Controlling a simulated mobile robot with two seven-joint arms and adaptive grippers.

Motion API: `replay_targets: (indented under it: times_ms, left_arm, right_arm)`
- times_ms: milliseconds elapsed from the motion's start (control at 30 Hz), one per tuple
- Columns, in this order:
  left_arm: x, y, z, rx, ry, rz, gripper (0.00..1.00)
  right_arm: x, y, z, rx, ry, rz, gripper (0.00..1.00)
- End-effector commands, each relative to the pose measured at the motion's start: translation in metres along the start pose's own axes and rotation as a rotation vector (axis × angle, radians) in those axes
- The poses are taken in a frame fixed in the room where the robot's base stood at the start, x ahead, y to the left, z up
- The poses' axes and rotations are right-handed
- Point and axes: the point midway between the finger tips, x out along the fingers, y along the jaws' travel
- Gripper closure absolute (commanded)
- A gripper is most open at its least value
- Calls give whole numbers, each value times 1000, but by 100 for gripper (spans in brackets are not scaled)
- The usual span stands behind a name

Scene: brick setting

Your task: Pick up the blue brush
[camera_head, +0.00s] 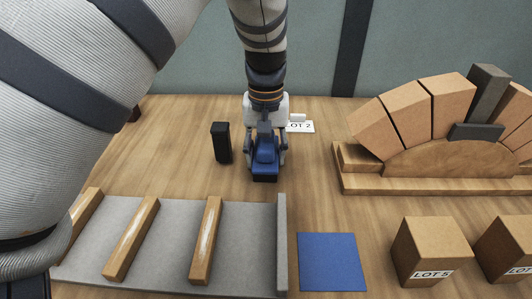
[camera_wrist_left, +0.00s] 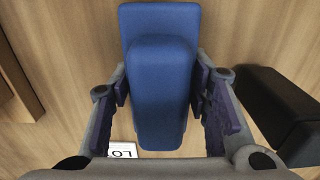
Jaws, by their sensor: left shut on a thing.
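The blue brush (camera_head: 265,157) is at the middle of the wooden table in the head view, between the fingers of my left gripper (camera_head: 267,152). In the left wrist view, the brush (camera_wrist_left: 161,90) shows a raised blue grip on a wider blue base. The fingers of my left gripper (camera_wrist_left: 162,96) stand on both sides of the grip and are shut on it. Whether the base touches the table is hard to tell. My right gripper is in neither view.
A black block (camera_head: 221,143) stands just left of the brush. A "LOT 2" card (camera_head: 300,127) lies behind it. A grey tray with wooden bars (camera_head: 130,240) and a blue square (camera_head: 332,262) lie in front. A brick arch (camera_head: 430,112) and cardboard-coloured blocks (camera_head: 431,250) are at right.

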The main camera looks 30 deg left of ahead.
Motion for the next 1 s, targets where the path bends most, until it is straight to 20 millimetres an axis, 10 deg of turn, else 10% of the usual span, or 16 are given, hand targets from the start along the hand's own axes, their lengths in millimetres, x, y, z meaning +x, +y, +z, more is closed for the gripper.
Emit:
replay_targets:
  times_ms: [367,600,1000]
  left_arm:
    - [-31,1,-1,1,5,3,89]
    - [-108,-26,48,0,20,13,89]
    - [-130,-67,119,3,4,-4,89]
  right_arm:
    - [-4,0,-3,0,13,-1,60]
    - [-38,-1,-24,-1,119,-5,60]
    - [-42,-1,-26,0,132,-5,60]
